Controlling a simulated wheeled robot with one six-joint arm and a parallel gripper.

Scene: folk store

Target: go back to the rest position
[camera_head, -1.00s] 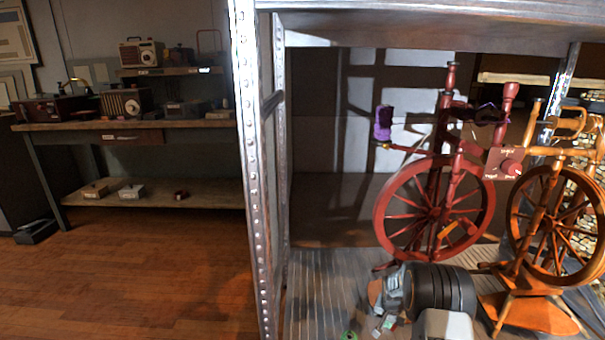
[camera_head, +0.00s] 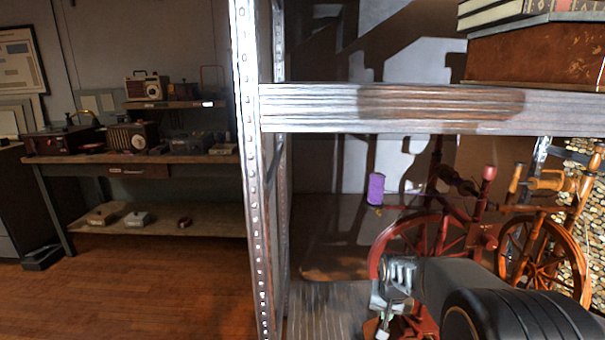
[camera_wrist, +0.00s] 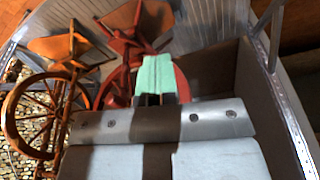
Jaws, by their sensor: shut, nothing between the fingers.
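My gripper (camera_head: 384,315) is at the lower middle right of the head view, at the end of my dark arm, in front of the red spinning wheel (camera_head: 376,255). In the wrist view my gripper (camera_wrist: 155,76) shows as pale green fingertips, closed together with nothing held between them. The red spinning wheel is behind the fingertips there, and the orange spinning wheel (camera_wrist: 10,112) is at the left. My arm hides part of the red wheel in the head view.
A metal rack's shelf board (camera_head: 400,108) crosses above my arm, and its upright post (camera_head: 250,170) stands to the left. A purple spool (camera_head: 375,188) sits by the red wheel. A wooden workbench (camera_head: 75,160) with old devices is at the far left; the wooden floor (camera_head: 150,285) before it is clear.

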